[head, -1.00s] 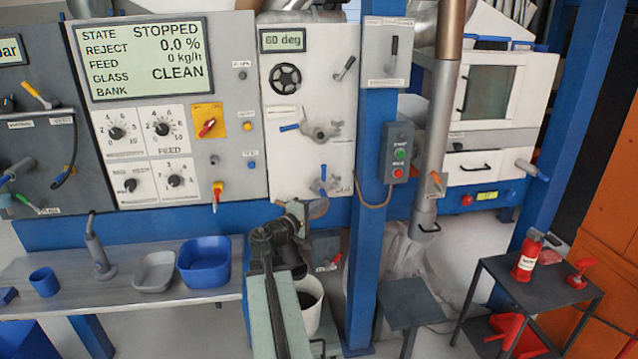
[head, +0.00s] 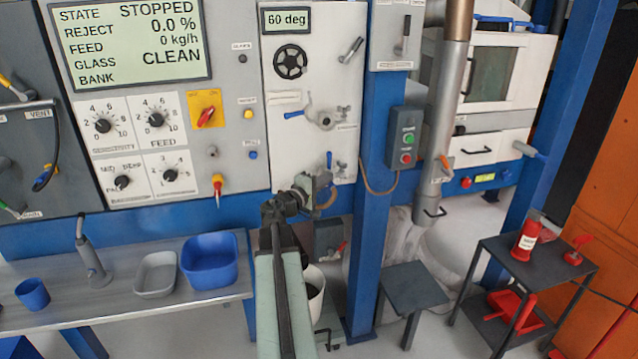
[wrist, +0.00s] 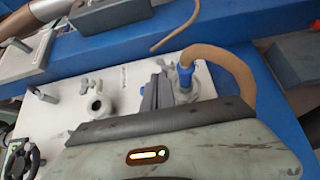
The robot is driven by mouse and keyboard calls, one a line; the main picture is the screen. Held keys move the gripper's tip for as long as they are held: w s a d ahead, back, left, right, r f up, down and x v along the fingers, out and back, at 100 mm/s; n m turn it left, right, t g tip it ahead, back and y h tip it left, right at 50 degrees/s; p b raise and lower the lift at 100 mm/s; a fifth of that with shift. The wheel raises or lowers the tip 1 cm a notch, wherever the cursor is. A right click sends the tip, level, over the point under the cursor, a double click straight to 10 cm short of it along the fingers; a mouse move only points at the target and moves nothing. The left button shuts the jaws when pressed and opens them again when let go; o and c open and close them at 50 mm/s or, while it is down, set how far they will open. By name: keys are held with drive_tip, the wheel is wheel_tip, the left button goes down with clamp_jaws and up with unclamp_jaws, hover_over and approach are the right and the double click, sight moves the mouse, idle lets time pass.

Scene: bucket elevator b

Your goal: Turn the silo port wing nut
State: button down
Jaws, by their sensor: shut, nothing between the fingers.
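The white panel (head: 316,60) carries two ports. The upper port (head: 322,119) has a blue lever and a pale wing nut (head: 343,111); in the wrist view this port (wrist: 99,103) has its wing nut (wrist: 86,87) beside it. The lower port (wrist: 187,92) has a blue fitting (wrist: 184,77) and a tan hose (wrist: 238,72); my gripper partly hides it in the head view. The labels are too small to tell which is the silo port. My gripper (head: 322,181) is shut and empty at the lower port, its dark fingers (wrist: 155,92) left of the blue fitting. I cannot tell whether they touch.
A blue post (head: 368,200) with a green-and-red button box (head: 406,137) stands right of the panel. A bench (head: 120,285) with blue and grey tubs is at left. Below the panel are a white bucket (head: 314,285) and a grey stool (head: 401,288).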

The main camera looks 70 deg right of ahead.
sight(344, 165)
drive_tip(key=x, duration=0.8)
drive_tip(key=shift+w, duration=0.15)
drive_tip(key=shift+a, duration=0.1)
